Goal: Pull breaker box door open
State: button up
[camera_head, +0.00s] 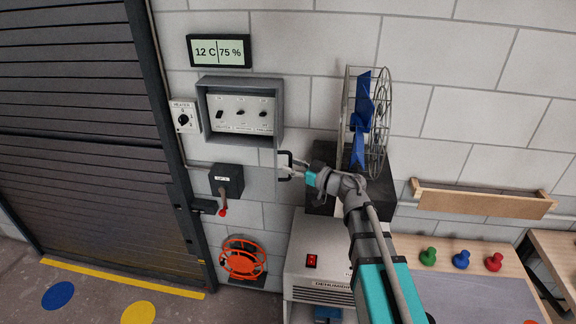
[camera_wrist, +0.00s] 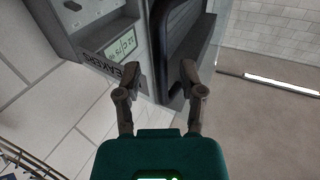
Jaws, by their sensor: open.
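The grey breaker box (camera_head: 203,112) is on the block wall, and its front is open in the head view, with three switches showing inside. Its door (camera_head: 281,180) stands out from the right side of the box, seen nearly edge-on. A black handle (camera_head: 290,155) is on the door; a dark curved bar, likely this handle (camera_wrist: 161,35), shows just ahead of the fingers in the wrist view. My gripper (camera_head: 289,172) is at the handle; in the wrist view my gripper (camera_wrist: 161,75) has its two fingers apart. Whether they touch the handle is unclear.
A caged blue fan (camera_head: 361,115) stands close right of my gripper. Below the box are a black lever switch (camera_head: 227,180) and an orange reel (camera_head: 243,260). A white dehumidifier (camera_head: 315,245) stands below my gripper. A wooden shelf (camera_head: 485,201) is at right.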

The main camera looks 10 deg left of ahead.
jog(key=v, duration=1.1)
jog(key=shift+d, duration=0.1)
jog(key=shift+s, duration=0.1)
dwell(0.4)
